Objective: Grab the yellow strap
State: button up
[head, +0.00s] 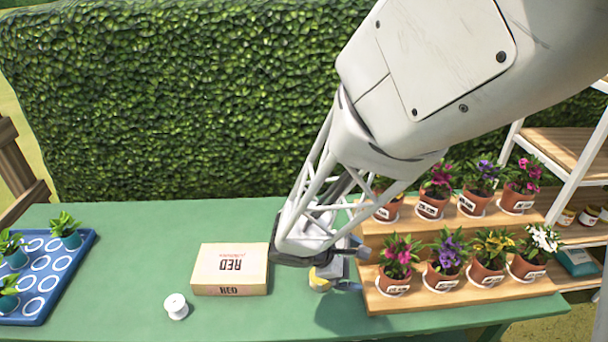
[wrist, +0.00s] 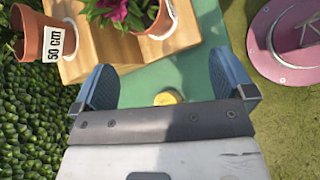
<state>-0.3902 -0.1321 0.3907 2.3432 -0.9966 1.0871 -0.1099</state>
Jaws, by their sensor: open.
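A small yellow thing, likely the strap (head: 319,283), is on the green table beneath my gripper in the head view, partly hidden by it. In the wrist view only a rounded yellow top (wrist: 166,98) shows, just beyond the gripper's dark front edge and between the two fingers. Its full shape cannot be told. My gripper (head: 355,268) points down over the table, just left of the wooden flower stand. In the wrist view its blue-grey fingers (wrist: 164,82) are wide apart with nothing held between them.
The stepped wooden stand (head: 440,300) with several potted flowers is close on the right. A box marked RED (head: 230,270) and a white spool (head: 176,306) lie to the left. A blue tray (head: 80,262) with plants is far left.

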jog(key=w+a+f+n+t+h, duration=0.1)
jog(key=w+a+f+n+t, duration=0.2)
jog(key=a+f+n, duration=0.3)
jog(key=n+t, duration=0.4)
jog(key=n, duration=0.2)
send_near(315, 279)
jog(key=x, duration=0.4)
jog(key=shift+s+d, duration=0.1)
jog(key=shift+d, duration=0.3)
jog(key=shift+d+f+y, duration=0.1)
jog(key=shift+y, duration=0.2)
jog(key=shift+x, duration=1.25)
jog(key=shift+w+x, duration=0.25)
jog(key=shift+x, duration=2.3)
jog(key=c, duration=1.1)
